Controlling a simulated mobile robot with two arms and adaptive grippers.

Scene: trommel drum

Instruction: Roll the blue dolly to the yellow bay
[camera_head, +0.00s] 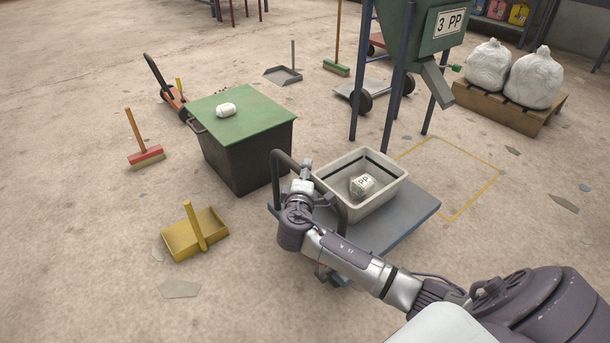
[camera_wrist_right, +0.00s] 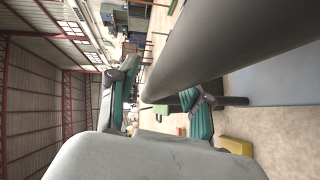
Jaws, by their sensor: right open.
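The blue dolly (camera_head: 412,222) stands on the floor with a dark hoop handle (camera_head: 283,165) at its left end. A pale tub (camera_head: 385,205) with a bag marked PP (camera_head: 362,185) sits on its deck. The yellow bay (camera_head: 467,156) is a yellow outline on the floor just beyond the dolly's right side. My right gripper (camera_head: 304,178) is at the handle. In the right wrist view its teal fingers (camera_wrist_right: 160,95) are apart, with the dark handle bar (camera_wrist_right: 235,45) passing close by; contact is unclear. The blue deck also shows there (camera_wrist_right: 285,80). My left gripper is out of view.
A hopper marked 3 PP (camera_head: 420,30) stands on legs behind the bay. A pallet (camera_head: 505,108) with white sacks is at its right. A green-lidded bin (camera_head: 240,135) and yellow dustpan (camera_head: 195,232) are left of the dolly. The bay floor looks clear.

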